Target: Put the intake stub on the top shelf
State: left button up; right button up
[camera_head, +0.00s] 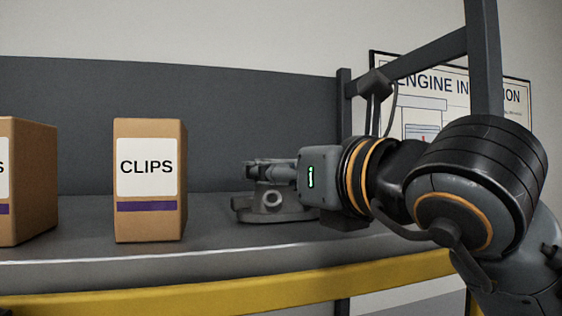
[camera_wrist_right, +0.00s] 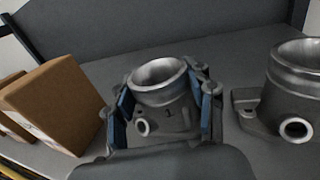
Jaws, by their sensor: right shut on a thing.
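My right gripper (camera_head: 258,171) reaches in from the right over the grey shelf (camera_head: 210,242). The stub looks upright. A second, similar stub (camera_wrist_right: 292,95) stands to its right in that view. In the head view a grey stub body (camera_head: 271,203) shows just below the fingers; I cannot tell which of the two it is. My left gripper is not in view.
A cardboard box labelled CLIPS (camera_head: 149,225) stands left of the gripper, with another box (camera_head: 32,180) further left. A dark back panel (camera_head: 200,110) closes the shelf behind. The shelf between the CLIPS box and the stub is clear. A grey upright (camera_head: 485,60) rises at right.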

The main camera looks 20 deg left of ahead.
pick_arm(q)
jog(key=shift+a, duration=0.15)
pick_arm(e)
jog(key=shift+a+f, duration=0.1)
jog(key=o, duration=1.1)
jog(key=shift+c, duration=0.2)
jog(key=o, duration=0.4)
jog(key=shift+c, duration=0.2)
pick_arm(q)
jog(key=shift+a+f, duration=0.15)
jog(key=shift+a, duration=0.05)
